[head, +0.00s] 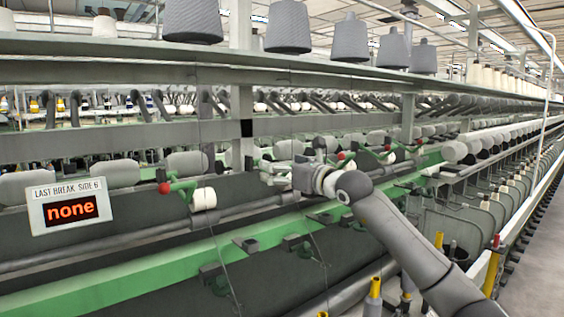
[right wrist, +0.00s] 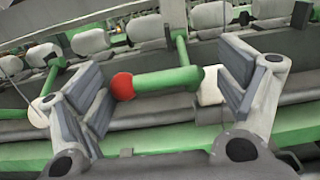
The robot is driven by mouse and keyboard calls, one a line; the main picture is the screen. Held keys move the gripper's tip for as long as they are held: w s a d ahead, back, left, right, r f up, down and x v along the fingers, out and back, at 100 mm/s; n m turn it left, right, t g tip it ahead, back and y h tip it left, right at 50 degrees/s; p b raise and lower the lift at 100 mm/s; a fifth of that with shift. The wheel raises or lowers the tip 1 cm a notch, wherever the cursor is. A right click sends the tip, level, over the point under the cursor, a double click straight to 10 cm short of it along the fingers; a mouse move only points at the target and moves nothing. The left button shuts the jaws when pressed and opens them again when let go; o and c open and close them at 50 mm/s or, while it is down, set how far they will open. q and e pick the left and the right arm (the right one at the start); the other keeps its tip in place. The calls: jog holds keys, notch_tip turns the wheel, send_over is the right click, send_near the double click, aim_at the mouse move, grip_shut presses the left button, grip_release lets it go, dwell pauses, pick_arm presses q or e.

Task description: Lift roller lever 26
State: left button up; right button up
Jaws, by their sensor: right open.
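A green roller lever with a red ball knob (right wrist: 123,86) lies between the fingers of my right gripper (right wrist: 167,92) in the right wrist view. The fingers are apart on either side of it, the left one close to the knob. Whether either touches it is unclear. In the head view my right gripper (head: 306,174) is at the green rail, its fingers hard to make out. Similar red-knobbed levers stand to its left (head: 183,189) and right (head: 388,149). No lever number can be read. My left gripper is not in view.
A sign (head: 66,206) reading "LAST BREAK SIDE 6" and "none" hangs at the left. Grey rollers (head: 187,162) line the frame behind the levers. Grey bobbins (head: 289,27) stand on the top shelf. An open aisle floor (head: 540,255) lies at the right.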

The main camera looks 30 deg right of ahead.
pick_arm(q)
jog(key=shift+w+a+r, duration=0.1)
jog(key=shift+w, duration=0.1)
pick_arm(e)
jog(key=shift+w, duration=0.25)
